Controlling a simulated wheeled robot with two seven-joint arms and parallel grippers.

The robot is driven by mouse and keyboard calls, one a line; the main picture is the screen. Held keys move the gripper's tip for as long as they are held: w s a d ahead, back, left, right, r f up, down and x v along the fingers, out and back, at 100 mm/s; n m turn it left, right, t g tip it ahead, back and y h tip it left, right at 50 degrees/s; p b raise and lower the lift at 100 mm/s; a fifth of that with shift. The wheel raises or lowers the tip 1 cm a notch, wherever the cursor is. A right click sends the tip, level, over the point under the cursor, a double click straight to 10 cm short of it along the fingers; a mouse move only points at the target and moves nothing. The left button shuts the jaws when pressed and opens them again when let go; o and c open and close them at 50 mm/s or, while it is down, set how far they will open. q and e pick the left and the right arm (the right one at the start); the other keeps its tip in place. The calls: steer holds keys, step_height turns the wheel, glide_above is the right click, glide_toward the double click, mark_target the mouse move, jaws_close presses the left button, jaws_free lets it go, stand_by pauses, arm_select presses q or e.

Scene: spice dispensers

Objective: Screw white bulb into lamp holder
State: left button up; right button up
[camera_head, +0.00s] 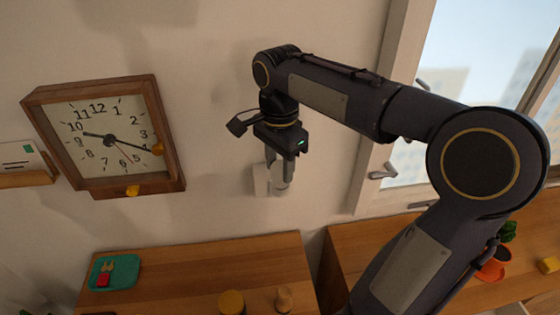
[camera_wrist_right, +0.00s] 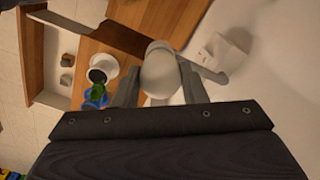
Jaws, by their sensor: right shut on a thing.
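My right gripper (camera_head: 278,172) is in front of the wall, pointing down, to the right of the clock. In the right wrist view, the right gripper (camera_wrist_right: 160,88) is shut on the rounded white bulb (camera_wrist_right: 160,74). In the head view the bulb is mostly hidden between the fingers. A pale wall fitting, apparently the lamp holder (camera_head: 262,180), shows just behind and left of the fingers. It also shows in the right wrist view (camera_wrist_right: 228,50), beside the bulb. I cannot tell whether bulb and holder touch. My left gripper is out of view.
A wooden clock (camera_head: 110,138) hangs left on the wall. A wooden counter (camera_head: 190,272) below bears a green tray (camera_head: 122,268) and small wooden items. A window (camera_head: 470,60) is at the right. The wall between clock and gripper is clear.

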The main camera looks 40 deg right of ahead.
steer(key=m, duration=0.4)
steer(key=shift+m, duration=0.5)
steer(key=m, duration=0.3)
steer(key=shift+w, duration=0.1)
steer(key=m, duration=0.4)
steer(key=shift+d+f, duration=0.1)
steer(key=shift+m, duration=1)
steer(key=shift+m, duration=1.2)
